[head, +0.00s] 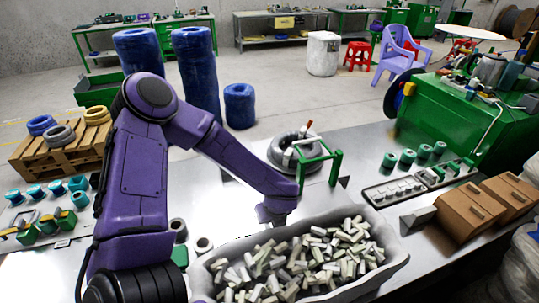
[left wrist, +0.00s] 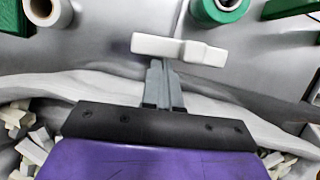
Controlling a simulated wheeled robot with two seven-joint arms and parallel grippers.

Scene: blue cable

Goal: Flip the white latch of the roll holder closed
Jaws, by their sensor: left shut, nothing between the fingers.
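In the head view my left gripper (head: 273,213) points down at the far edge of the crate, and the latch is not clear there. Which part is the roll holder is unclear. My right gripper is not in view.
A grey crate (head: 399,268) full of pale pieces stands under my left gripper. A green frame (head: 334,160) with a grey coil (head: 287,150) stands behind. A green roll (left wrist: 220,11) sits close to the latch's right. Brown boxes (head: 462,211) stand at the right.

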